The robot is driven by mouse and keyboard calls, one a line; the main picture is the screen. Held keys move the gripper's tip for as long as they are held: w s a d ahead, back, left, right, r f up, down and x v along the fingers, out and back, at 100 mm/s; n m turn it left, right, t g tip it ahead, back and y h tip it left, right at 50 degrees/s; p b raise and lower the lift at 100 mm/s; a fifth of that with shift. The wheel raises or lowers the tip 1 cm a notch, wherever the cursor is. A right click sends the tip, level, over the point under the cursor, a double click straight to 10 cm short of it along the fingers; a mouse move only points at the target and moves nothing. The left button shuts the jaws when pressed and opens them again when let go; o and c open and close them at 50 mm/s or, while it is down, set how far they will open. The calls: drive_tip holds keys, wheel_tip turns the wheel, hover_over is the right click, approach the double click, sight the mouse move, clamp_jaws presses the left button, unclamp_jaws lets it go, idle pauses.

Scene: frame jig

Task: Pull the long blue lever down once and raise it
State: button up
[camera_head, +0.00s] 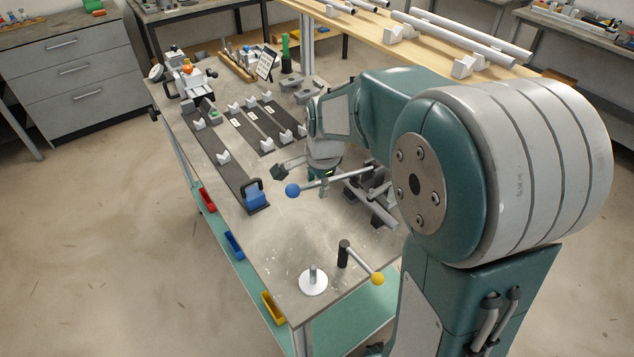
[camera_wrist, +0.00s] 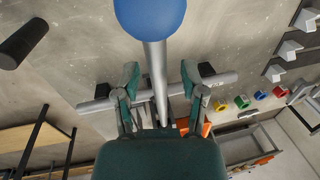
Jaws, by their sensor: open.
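The long lever is a steel rod (camera_head: 338,178) ending in a blue ball knob (camera_head: 293,190), sticking out to the left from a metal fixture (camera_head: 372,200) on the bench. My gripper (camera_head: 303,182) is over the lever near its ball end, below my wrist. In the wrist view, my gripper (camera_wrist: 158,76) has its two green fingers spread, and the rod (camera_wrist: 158,75) runs between them with a gap on both sides. The blue ball (camera_wrist: 150,14) is large at the top of that view. The lever's pivot is hidden by my gripper body there.
A short lever with a yellow ball (camera_head: 377,278) and a white disc with a peg (camera_head: 313,282) stand at the near bench end. A blue block with a dark handle (camera_head: 256,196) sits left of the lever. Bare bench lies between them.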

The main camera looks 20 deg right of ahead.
drive_tip(key=shift+f, duration=0.15)
clamp_jaws()
drive_tip(key=d+r+y, duration=0.1)
drive_tip(key=r, duration=0.1)
drive_tip(key=w+d+r+g+y, duration=0.1)
drive_tip(key=d+r+y, duration=0.1)
drive_tip(key=r, duration=0.1)
drive_tip(key=d+r+y, duration=0.1)
drive_tip(key=r+y, duration=0.1)
drive_tip(key=r, duration=0.1)
drive_tip(key=shift+w+d+m+g, duration=0.25)
drive_tip(key=shift+w+m+g, duration=0.05)
drive_tip(key=shift+g, duration=0.1)
drive_tip(key=shift+w+d+r+y, duration=0.25)
drive_tip(key=shift+d+r+y, duration=0.55)
drive_tip(key=shift+r+y, duration=0.1)
drive_tip(key=shift+f, duration=0.1)
